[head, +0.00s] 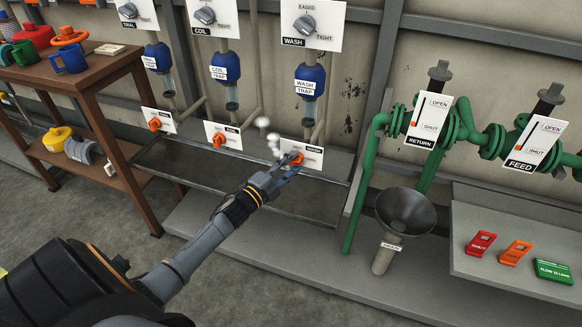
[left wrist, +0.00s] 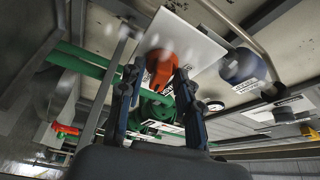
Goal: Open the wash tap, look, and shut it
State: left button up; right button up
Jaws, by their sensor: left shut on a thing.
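The wash tap is an orange knob (head: 297,159) on a small white plate (head: 313,158) below the blue wash trap (head: 309,81). My left gripper (head: 284,164) reaches up to it and is shut on it. In the left wrist view the orange knob (left wrist: 162,66) shows between the two fingers. White puffs of vapour (head: 268,133) hang just left of the tap. The wash dial (head: 306,25) sits above the trap on its own plate. My right gripper is in neither view.
The coil tap (head: 219,140) and trial tap (head: 155,124) stand to the left above a grey trough (head: 190,165). A drain funnel (head: 405,212) and green pipes (head: 358,190) stand to the right. Coloured tags (head: 515,252) lie on a right-hand shelf. A wooden bench (head: 90,80) is far left.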

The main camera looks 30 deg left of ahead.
pick_arm(q)
jog(key=n, duration=0.2)
jog(key=n+t+y+b, duration=0.1)
jog(key=n, duration=0.2)
jog(key=n+t+b, duration=0.1)
jog(key=n, duration=0.1)
jog(key=shift+d+f+y, duration=0.1)
jog(key=shift+f+y, duration=0.15)
jog(key=shift+y, duration=0.15)
jog(key=shift+n+t, duration=0.3)
jog(key=shift+n, duration=0.5)
jog(key=shift+n+y+b, duration=0.3)
jog(key=shift+n+y, duration=0.5)
jog(key=shift+n, duration=0.4)
jog(key=n+y, duration=0.1)
jog(key=n, duration=0.1)
jog(key=shift+d+n+t, duration=0.15)
jog(key=shift+n+t, duration=0.15)
jog(key=shift+t, duration=0.1)
jog(key=n+y, duration=0.2)
jog(key=n, duration=0.1)
jog(key=shift+n+y, duration=0.6)
jog(key=shift+n, duration=0.9)
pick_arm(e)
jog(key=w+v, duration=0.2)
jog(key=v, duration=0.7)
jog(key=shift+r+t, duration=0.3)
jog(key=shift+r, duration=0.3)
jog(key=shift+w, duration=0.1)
